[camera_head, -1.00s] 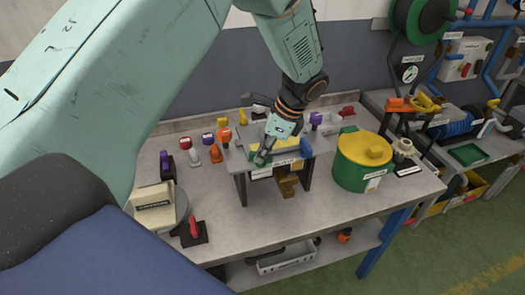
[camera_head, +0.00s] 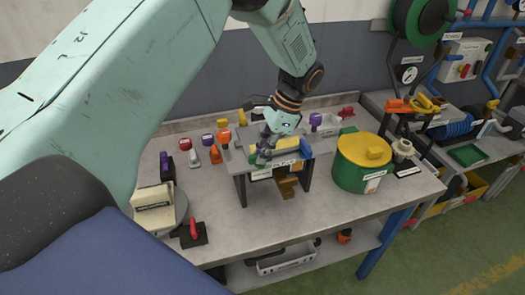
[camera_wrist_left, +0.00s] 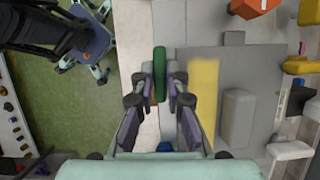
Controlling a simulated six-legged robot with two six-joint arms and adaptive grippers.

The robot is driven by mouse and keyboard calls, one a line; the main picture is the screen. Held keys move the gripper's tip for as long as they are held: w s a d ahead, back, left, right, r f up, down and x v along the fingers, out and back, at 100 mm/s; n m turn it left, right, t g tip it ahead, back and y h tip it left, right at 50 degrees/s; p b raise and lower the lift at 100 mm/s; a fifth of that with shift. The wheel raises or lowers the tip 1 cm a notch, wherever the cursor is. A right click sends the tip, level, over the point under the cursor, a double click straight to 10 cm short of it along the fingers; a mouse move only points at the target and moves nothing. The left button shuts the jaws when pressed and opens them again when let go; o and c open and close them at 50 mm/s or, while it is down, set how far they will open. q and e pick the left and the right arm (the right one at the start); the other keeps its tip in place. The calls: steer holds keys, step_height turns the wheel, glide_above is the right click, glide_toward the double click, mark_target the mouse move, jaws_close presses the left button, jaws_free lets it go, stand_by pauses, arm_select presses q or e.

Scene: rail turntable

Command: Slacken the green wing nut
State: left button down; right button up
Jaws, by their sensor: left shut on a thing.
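The green wing nut (camera_wrist_left: 159,75) shows in the left wrist view as a narrow upright green piece between my fingers. My left gripper (camera_wrist_left: 159,88) is shut on it, with a finger on each side. In the head view my left gripper (camera_head: 262,160) points down at the front edge of a small raised stand (camera_head: 240,165) and largely hides the nut. A yellow plate (camera_head: 288,143) lies on the stand beside the fingers; it also shows in the left wrist view (camera_wrist_left: 203,100). My right gripper is not in view.
A green drum with a yellow lid (camera_head: 365,150) stands right of the stand. A red-handled piece on a dark base (camera_head: 194,233) and a round turntable with a cream block (camera_head: 153,197) are at the front left. Several coloured knobs line the back. The front middle of the bench is clear.

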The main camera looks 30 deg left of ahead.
arm_select(q)
steer(key=c, duration=1.4)
jaws_free()
steer(key=shift+o, duration=0.2)
steer(key=shift+r, duration=0.1)
steer(key=v, duration=1.2)
steer(key=shift+s, duration=0.15)
